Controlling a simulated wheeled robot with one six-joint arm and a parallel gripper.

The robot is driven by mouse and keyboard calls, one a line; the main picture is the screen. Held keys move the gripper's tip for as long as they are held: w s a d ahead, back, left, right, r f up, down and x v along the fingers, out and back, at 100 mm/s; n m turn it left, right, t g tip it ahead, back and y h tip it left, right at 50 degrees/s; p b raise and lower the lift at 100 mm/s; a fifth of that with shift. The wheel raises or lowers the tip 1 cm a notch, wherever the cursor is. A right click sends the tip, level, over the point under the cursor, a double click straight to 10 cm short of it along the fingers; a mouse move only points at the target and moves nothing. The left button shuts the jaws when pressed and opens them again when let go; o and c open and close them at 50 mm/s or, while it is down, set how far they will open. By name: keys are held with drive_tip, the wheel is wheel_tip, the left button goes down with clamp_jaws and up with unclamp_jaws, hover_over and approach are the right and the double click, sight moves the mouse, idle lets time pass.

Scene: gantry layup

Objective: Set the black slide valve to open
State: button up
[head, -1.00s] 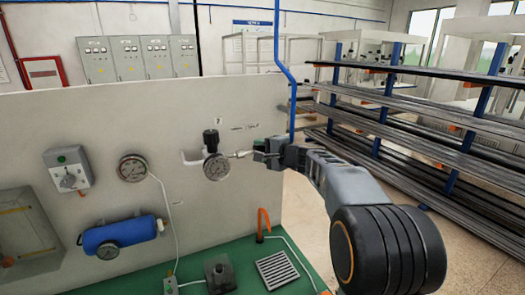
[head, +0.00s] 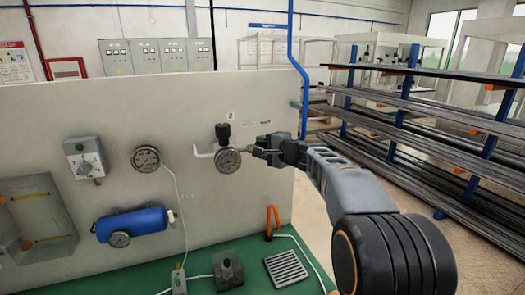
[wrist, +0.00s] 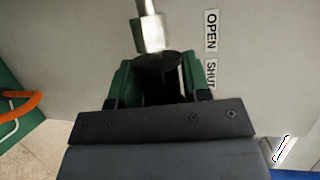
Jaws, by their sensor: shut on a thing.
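The black slide valve (wrist: 158,62) is a dark sleeve on a silver stem that ends in a hex nut (wrist: 150,34). In the wrist view it sits between the green finger pads of my gripper (wrist: 156,82), which is shut on it. Its lower part is hidden in the jaws. It is level with the SHUT label (wrist: 211,74); the OPEN label (wrist: 211,31) is above, toward the nut. In the head view my gripper (head: 262,150) is at the panel, just right of a round gauge (head: 227,160), and hides the valve.
A blue pipe (head: 299,70) rises behind my gripper.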

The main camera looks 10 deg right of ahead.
drive_tip(key=shift+a, duration=0.1)
drive_tip(key=o, duration=1.1)
drive_tip(key=shift+a, duration=0.15)
drive_tip(key=b+v, duration=0.3)
drive_tip(key=v, duration=1.1)
drive_tip(key=shift+b, duration=0.4)
drive_tip(key=shift+w+f, duration=0.1)
